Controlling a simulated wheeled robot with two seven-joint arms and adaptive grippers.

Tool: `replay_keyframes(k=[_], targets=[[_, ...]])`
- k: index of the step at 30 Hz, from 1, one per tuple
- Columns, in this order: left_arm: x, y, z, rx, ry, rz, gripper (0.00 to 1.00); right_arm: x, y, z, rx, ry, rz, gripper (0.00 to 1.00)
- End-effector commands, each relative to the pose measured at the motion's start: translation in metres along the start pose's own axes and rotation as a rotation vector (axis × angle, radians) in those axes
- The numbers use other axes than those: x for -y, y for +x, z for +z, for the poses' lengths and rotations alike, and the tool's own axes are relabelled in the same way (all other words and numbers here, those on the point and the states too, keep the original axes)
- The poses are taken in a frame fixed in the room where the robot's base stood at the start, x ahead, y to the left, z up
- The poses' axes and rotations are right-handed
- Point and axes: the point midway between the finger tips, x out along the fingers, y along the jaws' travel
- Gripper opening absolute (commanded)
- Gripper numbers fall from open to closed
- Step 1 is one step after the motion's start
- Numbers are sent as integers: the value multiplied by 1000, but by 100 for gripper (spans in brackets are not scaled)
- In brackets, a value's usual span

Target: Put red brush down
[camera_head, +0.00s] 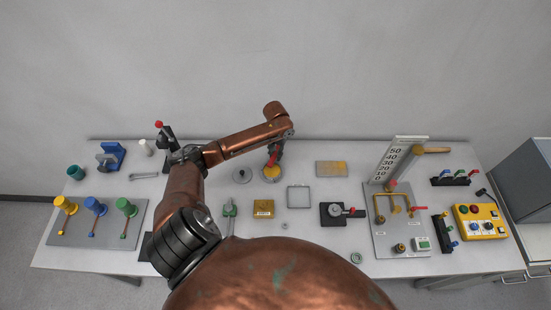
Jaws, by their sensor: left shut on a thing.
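My left arm reaches in from the left and bends over the table (330,227). My left gripper (275,157) points down near the back middle of the table. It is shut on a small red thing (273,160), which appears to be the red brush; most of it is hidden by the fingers. My right gripper is not in view.
A square grey frame (298,197), a yellow box (263,209) and a yellowish plate (331,168) lie nearby. A board with coloured cups (77,237) is at left; a gauge panel (390,242) stands right.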

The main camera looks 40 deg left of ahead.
Motion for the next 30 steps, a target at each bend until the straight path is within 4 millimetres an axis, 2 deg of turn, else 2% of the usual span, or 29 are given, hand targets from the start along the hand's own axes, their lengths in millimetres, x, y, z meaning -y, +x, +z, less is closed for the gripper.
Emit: replay_keyframes(k=[3,6,10,16,17,18,24,30], targets=[[-1,18,2,4,-1,-1,0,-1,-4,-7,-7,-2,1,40],[-1,27,1,2,1,0,0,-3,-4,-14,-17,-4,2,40],[-1,27,1,1,1,0,0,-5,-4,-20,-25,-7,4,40],[-1,30,2,2,1,0,0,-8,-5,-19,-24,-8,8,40],[-1,31,2,2,1,-1,17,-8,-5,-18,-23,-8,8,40],[-1,30,2,2,1,-1,19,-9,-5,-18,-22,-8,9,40],[-1,30,2,2,1,-1,33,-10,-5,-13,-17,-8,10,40],[-1,30,2,2,1,-1,34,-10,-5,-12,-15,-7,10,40]])
